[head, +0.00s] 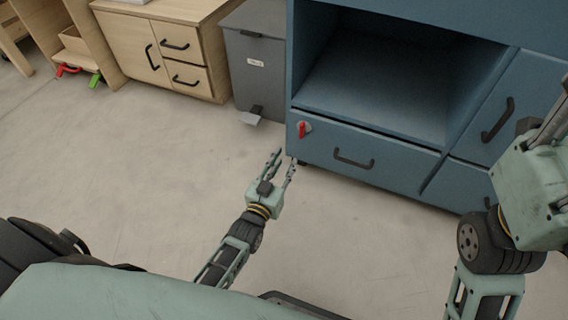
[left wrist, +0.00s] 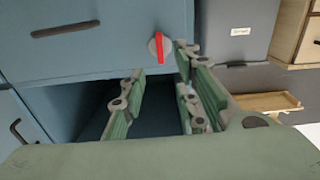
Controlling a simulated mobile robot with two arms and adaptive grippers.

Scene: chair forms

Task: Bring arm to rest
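My left gripper (head: 285,156) is low over the floor in the middle of the head view, in front of the blue cabinet (head: 465,55). Its two fingers are apart with nothing between them. The left wrist view also shows the spread fingers of this gripper (left wrist: 162,68), pointing at the cabinet front near a red knob (left wrist: 158,46). I cannot tell whether the fingertips touch the cabinet. My right arm (head: 535,195) rises along the right edge of the head view. Its gripper is out of the frame.
The cabinet has an open, empty compartment, a drawer with a dark handle (head: 354,162) and the red knob (head: 303,129). A grey bin (head: 257,70) and a wooden cabinet (head: 205,40) stand left of it. Red and green clamps (head: 68,69) sit far left.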

